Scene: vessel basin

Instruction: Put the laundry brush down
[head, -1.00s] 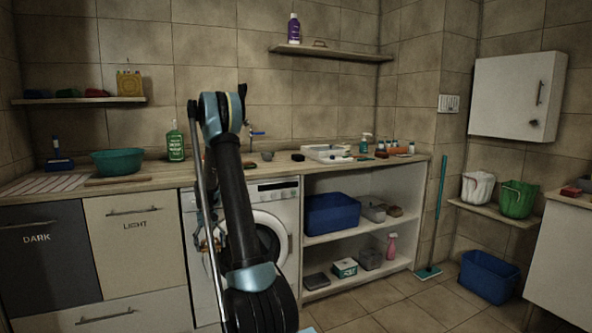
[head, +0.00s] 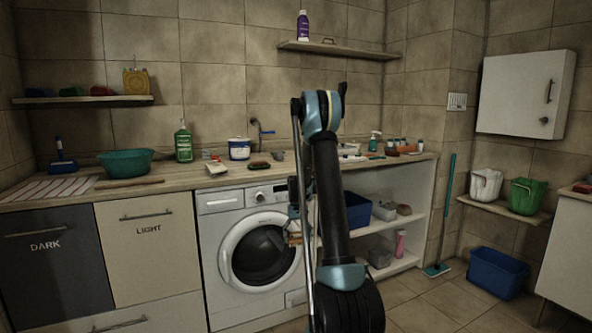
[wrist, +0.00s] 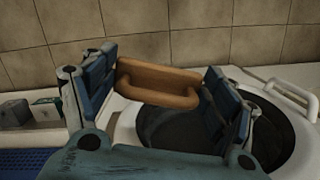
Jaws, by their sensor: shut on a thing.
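The laundry brush (wrist: 150,78) is a brown wooden block with a looped handle. In the wrist view it sits between the blue pads of my gripper (wrist: 160,65), which is shut on it. It is held in the air, tilted, in front of the round washing machine door (wrist: 160,130). In the head view my arm hides most of the gripper, and a small brown part of the brush (head: 294,239) shows left of the arm, at the machine's right side. The wooden worktop (head: 180,184) is above and behind it.
The worktop holds a teal basin (head: 126,163), a green bottle (head: 183,143), a white-and-blue tub (head: 239,149) and several small items. The washing machine (head: 217,205) and open shelves (head: 411,208) stand below. A bare strip of worktop lies in front of the green bottle.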

